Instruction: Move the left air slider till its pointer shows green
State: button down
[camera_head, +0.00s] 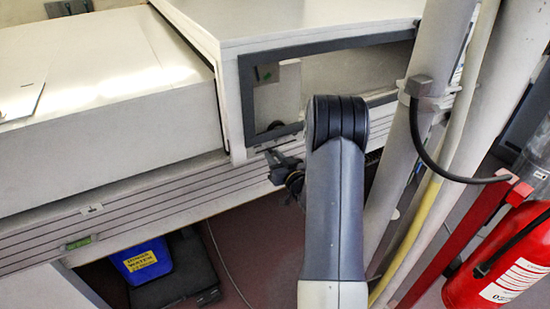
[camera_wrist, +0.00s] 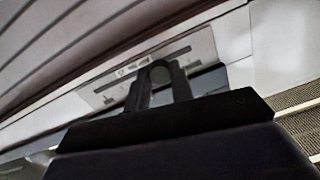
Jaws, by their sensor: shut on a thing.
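In the wrist view my gripper (camera_wrist: 160,72) has its two dark fingers close around a dark rounded slider knob (camera_wrist: 158,74). The knob stands in front of a pale plate (camera_wrist: 196,47) with a long thin slot and small dark print. I cannot make out a pointer or any green on this plate. In the head view my gripper (camera_head: 279,164) is at the striped front of the machine, just below the window's lower left corner. The knob and plate are too small or covered there to tell. Whether this is the left slider of several is not clear.
A grey-framed window (camera_head: 245,95) is above my gripper. A small green-marked fitting (camera_head: 78,243) is far left on the striped front. Pale pipes (camera_head: 405,170) and a red extinguisher (camera_head: 505,262) stand right. A blue bin (camera_head: 140,260) is on the floor.

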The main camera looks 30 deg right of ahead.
jog(key=d+b, duration=0.2)
jog(key=d, duration=0.1)
jog(key=shift+d, duration=0.3)
jog(key=c, duration=1.2)
grip_release()
jog(key=shift+a, duration=0.1)
jog(key=shift+c, duration=0.2)
jog(key=s+b, duration=0.1)
jog(key=s, duration=0.9)
jog(key=shift+s+d+b, duration=0.3)
jog(key=shift+s, duration=0.05)
jog(key=shift+w, duration=0.15)
